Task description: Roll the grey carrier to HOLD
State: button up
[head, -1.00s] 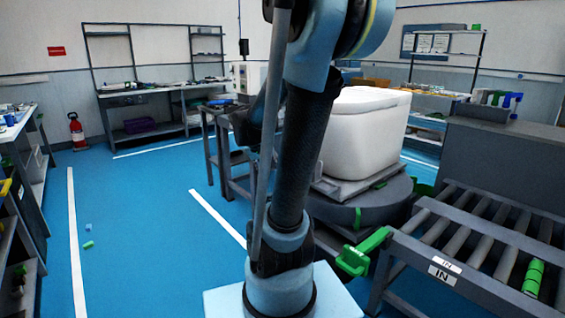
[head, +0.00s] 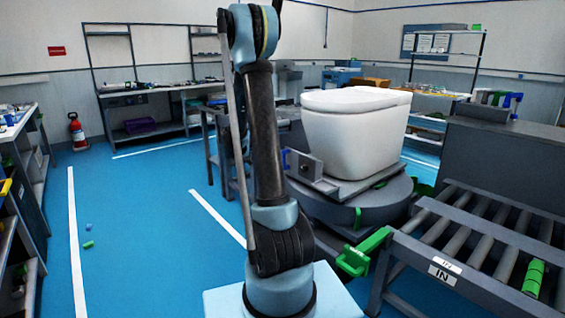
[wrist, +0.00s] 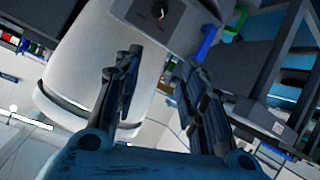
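The grey carrier (head: 362,186) is a flat plate under a white toilet (head: 355,135) on a dark round turntable (head: 340,208). A grey upright block (head: 303,166) stands at its left front, with a blue piece beside it. In the wrist view my gripper (wrist: 158,66) has its two dark fingers apart with nothing visible between them. A large white body (wrist: 85,60), apparently the toilet, lies beyond the fingers. In the head view my gripper cannot be made out. I see no HOLD label.
A roller conveyor (head: 480,232) marked IN adjoins the turntable at right, with a green handle (head: 365,250) at its near corner. A green cylinder (head: 534,277) lies on its rollers. Benches line the back and left. Blue floor at left is mostly clear, with small green and blue bits.

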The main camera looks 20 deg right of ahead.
jog(key=w+f+m+t+h, duration=0.3)
jog(key=w+f+t+h, duration=0.1)
jog(key=w+f, duration=1.05)
jog(key=x, duration=1.1)
jog(key=s+x, duration=0.1)
jog(key=x, duration=0.5)
jog(key=shift+s+d, duration=0.1)
jog(key=shift+d, duration=0.25)
grip_shut()
